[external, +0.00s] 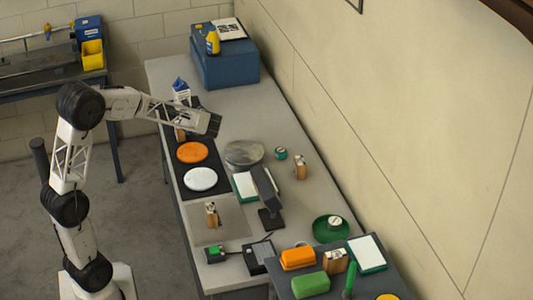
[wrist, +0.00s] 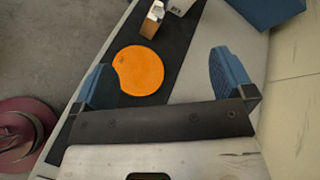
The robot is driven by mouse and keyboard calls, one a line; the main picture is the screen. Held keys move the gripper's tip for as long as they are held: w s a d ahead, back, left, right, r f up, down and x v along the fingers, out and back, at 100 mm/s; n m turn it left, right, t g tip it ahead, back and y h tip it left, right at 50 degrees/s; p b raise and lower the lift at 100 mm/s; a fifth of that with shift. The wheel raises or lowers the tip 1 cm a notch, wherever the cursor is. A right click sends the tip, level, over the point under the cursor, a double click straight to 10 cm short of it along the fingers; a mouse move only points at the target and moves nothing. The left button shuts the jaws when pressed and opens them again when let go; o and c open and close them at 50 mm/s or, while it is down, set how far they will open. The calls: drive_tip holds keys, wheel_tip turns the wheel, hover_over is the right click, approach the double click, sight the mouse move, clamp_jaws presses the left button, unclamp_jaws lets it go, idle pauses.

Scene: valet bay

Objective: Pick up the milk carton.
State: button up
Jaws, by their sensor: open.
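The milk carton (external: 181,91), white and blue with a blue peaked top, stands upright on the far part of the bench in the external view. In the wrist view, a white piece cut by the top edge (wrist: 180,5) looks like the carton. My gripper (external: 213,125) is to the right of the carton and nearer the camera, apart from it, above the bench. In the wrist view, my gripper (wrist: 158,60) has its two blue fingers spread wide with nothing held between them.
An orange disc (external: 192,152) and a white disc (external: 200,179) lie on the dark mat. A small brown-and-white box (wrist: 152,19) stands near the carton. A blue crate (external: 228,66) is at the far end. A grey round plate (external: 244,153) lies right of the mat.

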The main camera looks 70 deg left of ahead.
drive_tip(key=w+a+f+m+y, duration=0.1)
drive_tip(key=a+f+m+y, duration=0.1)
drive_tip(key=a, duration=0.6)
drive_tip(key=w+a+f+m+y, duration=0.1)
drive_tip(key=a+f+m, duration=0.1)
drive_tip(key=a, duration=0.6)
drive_tip(key=m+y, duration=0.2)
drive_tip(key=m, duration=0.2)
approach(182, 95)
drive_tip(key=a+f, duration=0.2)
drive_tip(key=a, duration=0.4)
drive_tip(key=shift+s+d+f, duration=0.1)
drive_tip(key=shift+s+f, duration=0.05)
drive_tip(key=shift+s+a, duration=0.2)
drive_tip(key=shift+a, duration=1.05)
drive_tip(key=shift+a, duration=0.15)
drive_tip(key=shift+s+a+f, duration=0.1)
drive_tip(key=shift+s+a, duration=0.05)
drive_tip(key=shift+a, duration=1.05)
drive_tip(key=shift+s+a, duration=0.15)
drive_tip(key=shift+a, duration=1.1)
